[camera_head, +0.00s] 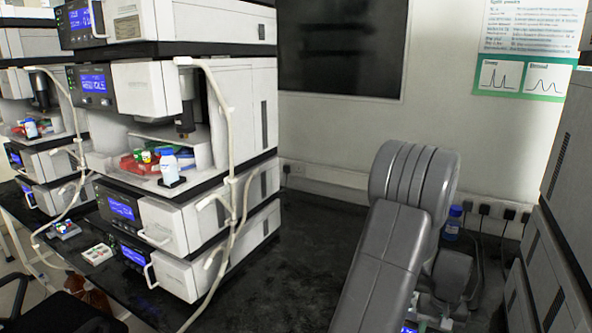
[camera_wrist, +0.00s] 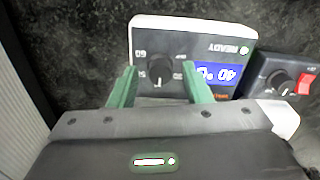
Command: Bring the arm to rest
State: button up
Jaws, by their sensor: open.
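My gripper (camera_wrist: 158,66) shows in the wrist view with its two green fingers apart and nothing between them. The fingertips reach over the face of a white device, whose knob (camera_wrist: 160,76) lies between them in the picture. I cannot tell whether the fingers touch the device. In the head view my grey arm (camera_head: 388,255) reaches down at centre right, bent at a large joint. The arm hides much of the bench there, and the fingers do not show clearly in that view.
The white device (camera_wrist: 146,33) has a lit display and "READY" upside down. A black unit (camera_wrist: 279,73) with a red switch sits beside it. Instrument stacks (camera_head: 222,112) stand left, another stack (camera_head: 564,170) right. The middle bench (camera_head: 310,235) is clear.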

jog(key=n+p, duration=0.1)
jog(key=n, duration=0.4)
dwell(0.4)
jog(key=shift+r, duration=0.1)
